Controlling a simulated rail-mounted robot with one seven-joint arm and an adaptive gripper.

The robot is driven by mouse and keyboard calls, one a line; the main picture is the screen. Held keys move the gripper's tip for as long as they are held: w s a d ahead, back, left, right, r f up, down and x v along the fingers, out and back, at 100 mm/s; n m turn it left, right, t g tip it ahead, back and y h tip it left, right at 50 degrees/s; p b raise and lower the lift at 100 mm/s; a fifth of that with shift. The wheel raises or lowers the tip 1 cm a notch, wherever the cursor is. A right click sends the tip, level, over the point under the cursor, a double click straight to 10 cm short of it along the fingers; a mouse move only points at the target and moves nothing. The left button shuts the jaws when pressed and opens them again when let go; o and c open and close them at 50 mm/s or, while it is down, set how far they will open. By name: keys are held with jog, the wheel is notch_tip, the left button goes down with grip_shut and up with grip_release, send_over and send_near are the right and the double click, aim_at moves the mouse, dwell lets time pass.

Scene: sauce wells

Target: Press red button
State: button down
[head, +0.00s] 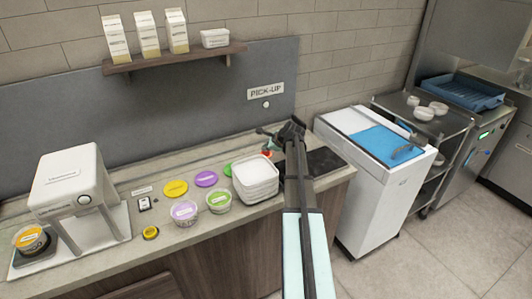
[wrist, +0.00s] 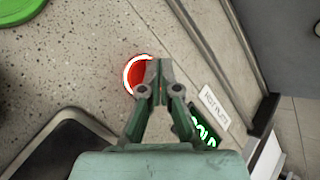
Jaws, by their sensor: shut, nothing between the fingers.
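The red button (wrist: 135,77) is round with a white ring and sits on the speckled counter in the wrist view. My gripper (wrist: 158,68) is shut and empty, with its fingertips overlapping the right edge of the button in that view. I cannot tell whether the fingertips touch it. In the head view, a small red spot (head: 267,153) shows just below my gripper (head: 264,132), behind the stacked white containers. My gripper hides part of the button in the wrist view.
A dark hot plate (head: 325,162) lies right of the white container stack (head: 255,182). Its label (wrist: 215,107) and green display (wrist: 203,133) show in the wrist view. Lids and sauce cups (head: 218,201) stand to the left. A yellow button (head: 150,232) is near the counter's front edge.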

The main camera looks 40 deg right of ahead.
aim_at(267, 153)
jog(key=shift+r+p, duration=1.7)
jog(key=shift+r, duration=1.1)
jog(key=shift+d, duration=0.1)
